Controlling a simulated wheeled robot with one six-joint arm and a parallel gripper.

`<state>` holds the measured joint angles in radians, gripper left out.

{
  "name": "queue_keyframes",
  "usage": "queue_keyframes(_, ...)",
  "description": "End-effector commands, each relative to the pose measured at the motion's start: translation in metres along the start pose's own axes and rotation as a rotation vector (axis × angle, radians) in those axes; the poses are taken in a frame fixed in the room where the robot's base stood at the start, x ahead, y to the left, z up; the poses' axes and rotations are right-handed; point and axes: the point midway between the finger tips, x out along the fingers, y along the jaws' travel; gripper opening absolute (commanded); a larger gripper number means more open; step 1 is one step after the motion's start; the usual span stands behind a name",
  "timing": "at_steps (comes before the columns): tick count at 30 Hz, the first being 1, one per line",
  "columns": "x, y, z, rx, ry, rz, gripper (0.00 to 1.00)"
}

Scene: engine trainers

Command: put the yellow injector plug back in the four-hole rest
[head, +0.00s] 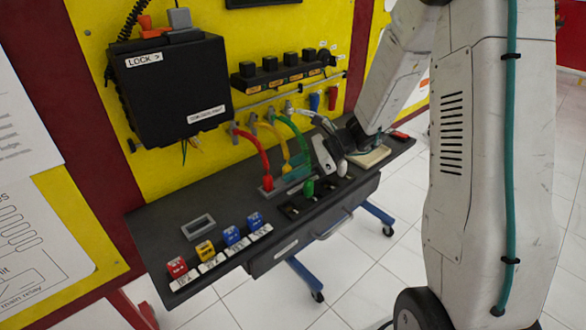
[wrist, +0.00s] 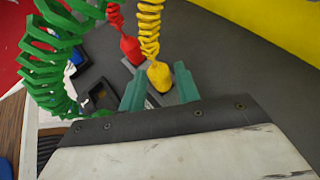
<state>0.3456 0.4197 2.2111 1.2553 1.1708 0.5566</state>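The yellow plug (head: 287,168) hangs on its coiled yellow cable among the red and green ones. In the wrist view the yellow plug (wrist: 159,76) is at a grey block (wrist: 166,98), between and slightly beyond my teal fingertips. My gripper (wrist: 160,84) is open, with a finger on each side of the plug and small gaps showing. In the head view my gripper (head: 299,172) is low over the bench, partly hidden by cables. A black holder with square openings (head: 291,210) lies in front; it may be the four-hole rest. The yellow plug's lower end is hidden.
The red plug (head: 267,183) stands on the grey block, close left of the yellow one. The green plug (head: 309,188) stands at the black holder. Coloured blocks (head: 205,250) line the bench's front left. The bench's left middle (head: 160,225) is mostly clear.

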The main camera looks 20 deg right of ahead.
Motion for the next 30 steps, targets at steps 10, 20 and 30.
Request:
queue_keyframes(10, -0.019, -0.001, 0.003, -0.001, 0.000, -0.002, 0.32)
queue_keyframes(20, -0.045, -0.001, 0.008, 0.000, 0.000, -0.002, 0.32)
queue_keyframes(30, -0.050, 0.000, 0.009, 0.000, 0.000, 0.000, 0.32)
